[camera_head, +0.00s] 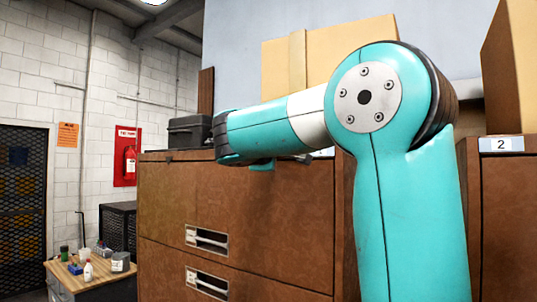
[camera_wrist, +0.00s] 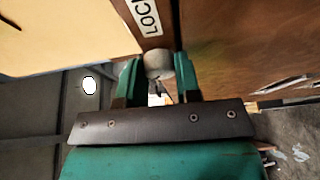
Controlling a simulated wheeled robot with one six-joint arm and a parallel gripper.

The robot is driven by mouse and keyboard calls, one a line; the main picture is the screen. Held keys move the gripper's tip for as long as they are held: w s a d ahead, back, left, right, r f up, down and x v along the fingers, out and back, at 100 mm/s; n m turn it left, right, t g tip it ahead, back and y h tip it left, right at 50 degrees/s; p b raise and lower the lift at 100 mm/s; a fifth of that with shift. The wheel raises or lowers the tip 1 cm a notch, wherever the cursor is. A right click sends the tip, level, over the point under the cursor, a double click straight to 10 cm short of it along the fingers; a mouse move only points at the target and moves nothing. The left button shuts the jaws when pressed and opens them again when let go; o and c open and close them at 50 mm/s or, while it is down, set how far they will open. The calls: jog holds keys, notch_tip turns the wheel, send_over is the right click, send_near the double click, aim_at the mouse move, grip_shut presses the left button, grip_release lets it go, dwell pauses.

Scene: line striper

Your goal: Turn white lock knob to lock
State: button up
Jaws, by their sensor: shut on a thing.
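The white lock knob (camera_wrist: 159,64) is a pale, rounded knob at the top centre of the wrist view, on a brown wooden face. A white label (camera_wrist: 147,14) reading "LOC", its end cut off, lies just above it. My gripper (camera_wrist: 158,70) has its two green fingers on either side of the knob and is shut on it. The knob's exact turn angle cannot be told. In the head view, the knob is not visible and my arm covers part of the brown cabinet (camera_head: 235,215).
A black case (camera_head: 189,131) sits on the cabinet top, with a cardboard box (camera_head: 345,55) behind my arm. Another cabinet labelled 2 (camera_head: 505,200) stands at the right with a box on it. A low wooden table (camera_head: 95,278) with bottles stands at the lower left.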

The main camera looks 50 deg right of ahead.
jog(key=f+m+h+b, duration=0.1)
jog(key=m+b, duration=0.2)
jog(key=b, duration=0.2)
jog(key=shift+f+b, duration=0.1)
jog(key=shift+b, duration=0.25)
jog(key=m+h+b, duration=0.1)
jog(key=m+b, duration=0.2)
jog(key=m+h+b, duration=0.1)
jog(key=m+b, duration=0.2)
jog(key=b, duration=0.1)
jog(key=shift+w+g+h, duration=0.1)
jog(key=shift+g+h, duration=0.2)
jog(key=m+g+h+b, duration=0.1)
jog(key=m+b, duration=0.1)
jog(key=m, duration=0.1)
jog(key=m+g+b, duration=0.1)
jog(key=m+b, duration=0.1)
jog(key=m, duration=0.1)
jog(key=shift+w+h, duration=0.15)
jog(key=shift+h, duration=0.25)
jog(key=shift+m+g+h+b, duration=0.3)
jog(key=shift+m+g, duration=0.6)
jog(key=shift+m, duration=0.9)
jog(key=shift+m+g+h+b, duration=0.3)
jog(key=shift+m+g, duration=0.6)
jog(key=shift+m, duration=0.9)
